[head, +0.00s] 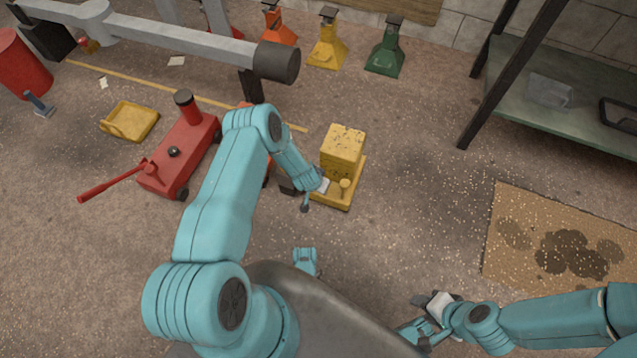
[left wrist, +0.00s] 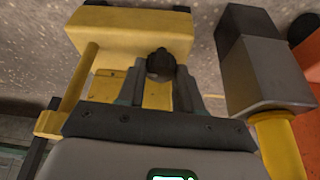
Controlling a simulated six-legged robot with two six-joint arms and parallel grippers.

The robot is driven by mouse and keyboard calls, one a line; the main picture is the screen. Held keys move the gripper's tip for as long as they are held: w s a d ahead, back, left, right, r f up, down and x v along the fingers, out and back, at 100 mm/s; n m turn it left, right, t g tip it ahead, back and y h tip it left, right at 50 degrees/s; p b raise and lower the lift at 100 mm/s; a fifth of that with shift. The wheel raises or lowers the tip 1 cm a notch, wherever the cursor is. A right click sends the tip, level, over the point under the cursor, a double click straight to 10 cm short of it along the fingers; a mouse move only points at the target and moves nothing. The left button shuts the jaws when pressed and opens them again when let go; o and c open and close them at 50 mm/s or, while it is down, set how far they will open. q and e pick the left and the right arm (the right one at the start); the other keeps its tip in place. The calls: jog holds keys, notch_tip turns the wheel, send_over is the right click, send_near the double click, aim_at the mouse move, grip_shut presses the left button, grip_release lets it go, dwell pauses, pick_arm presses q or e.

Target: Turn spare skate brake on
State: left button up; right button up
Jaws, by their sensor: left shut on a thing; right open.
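A yellow skate (head: 357,180) stands on the floor at the middle of the head view, with a speckled yellow block (head: 343,147) on it. A small yellow round-topped post (head: 345,186) stands at its near edge. My left gripper (head: 322,186) is at the skate's near left side. In the left wrist view the fingers (left wrist: 160,80) are shut on a small dark knob (left wrist: 160,62) in front of yellow parts; whether it is the brake's handle I cannot tell. My right gripper (head: 422,301) is open and empty, low at the right, away from the skate.
A red jack (head: 177,152) with a long handle stands left of my left arm. A flat yellow tray-like piece (head: 130,120) lies farther left. Orange, yellow and green stands (head: 386,60) line the back. A bench (head: 560,95) and a stained mat (head: 510,235) are at the right.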

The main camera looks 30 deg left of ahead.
pick_arm(q)
jog(key=shift+w, duration=0.1)
dwell(0.3)
jog(key=o, duration=1)
jog(key=shift+o, duration=0.2)
jog(key=p+v, duration=0.7)
jog(key=v, duration=0.9)
jog(key=shift+r, duration=0.2)
pick_arm(e)
notch_tip(320, 180, up, 7)
jog(key=s+a, duration=0.1)
jog(key=shift+s+f+n+g, duration=0.15)
jog(key=shift+n+g, duration=0.15)
pick_arm(q)
jog(key=shift+d, duration=0.1)
pick_arm(e)
jog(key=shift+a, duration=0.1)
